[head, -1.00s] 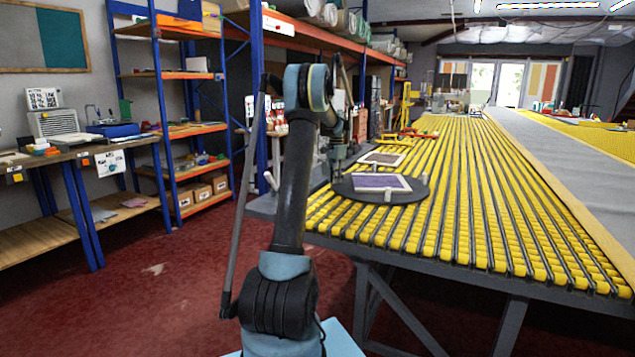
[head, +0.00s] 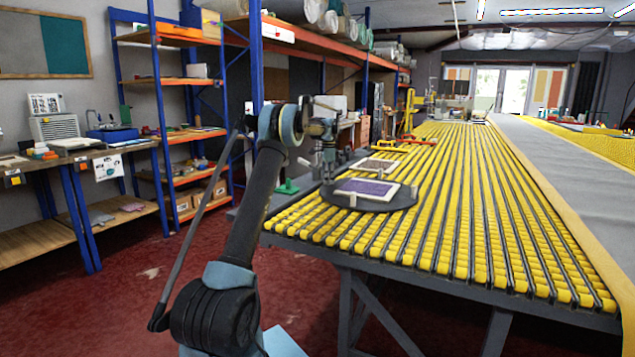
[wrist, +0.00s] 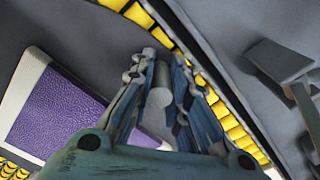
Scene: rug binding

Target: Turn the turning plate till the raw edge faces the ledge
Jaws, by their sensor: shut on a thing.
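The turning plate (head: 385,205) is a dark round disc on the near left end of the yellow-slatted table, with short grey pegs on it. A purple rug piece (head: 368,188) with pale binding lies flat on it; it also shows in the wrist view (wrist: 60,110). I cannot tell for sure which of its sides is raw. My gripper (head: 328,182) is at the plate's left side. In the wrist view its fingers (wrist: 160,85) are shut around a grey upright peg (wrist: 159,97), beside the rug piece. I cannot clearly make out the ledge.
A brown piece with a pale border (head: 376,165) lies just behind the plate. A yellow stand (head: 408,115) is farther back. A grey bracket (wrist: 285,65) shows at right in the wrist view. Yellow slats (head: 450,220) stretch free to the right. Blue-and-orange shelving stands left.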

